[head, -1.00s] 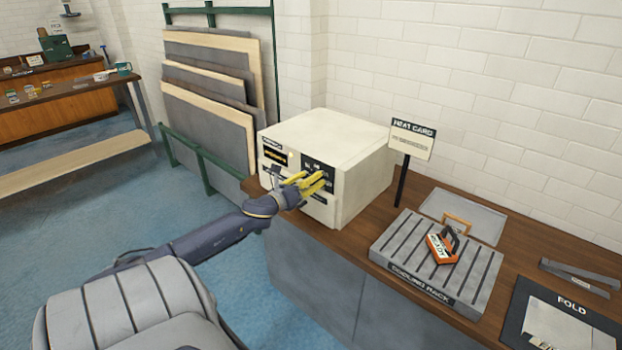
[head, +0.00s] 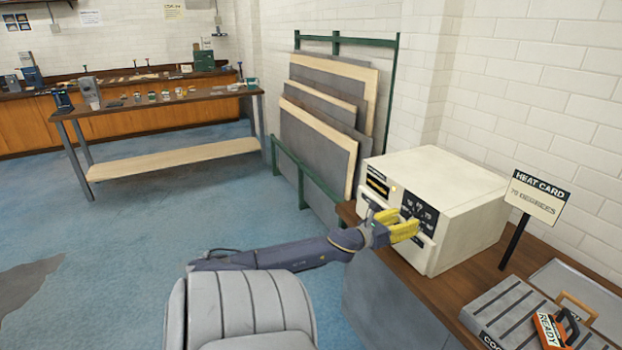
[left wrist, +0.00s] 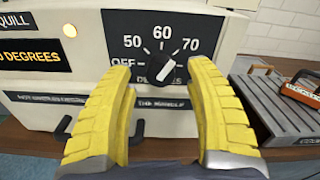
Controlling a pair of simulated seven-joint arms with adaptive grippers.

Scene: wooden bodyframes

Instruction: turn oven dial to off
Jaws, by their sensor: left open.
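The oven (head: 455,185) is a cream box on the wooden counter, with a black dial panel (head: 420,208) on its front. The OFF mark (left wrist: 122,62) is at the dial's left. My left gripper (head: 408,229) has yellow fingers and is in front of the panel. In the left wrist view the open left gripper (left wrist: 167,85) has its fingers either side of the dial, with gaps; contact cannot be told. My right gripper is not in view.
A yellow light (left wrist: 69,30) glows on the oven beside an amber display (left wrist: 30,55). Handle-like hooks (left wrist: 137,130) sit below the dial. A heat card sign (head: 537,197), grey cooling rack (head: 500,310) and orange-handled READY block (head: 552,330) are to the right. Sheet racks (head: 330,115) stand behind.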

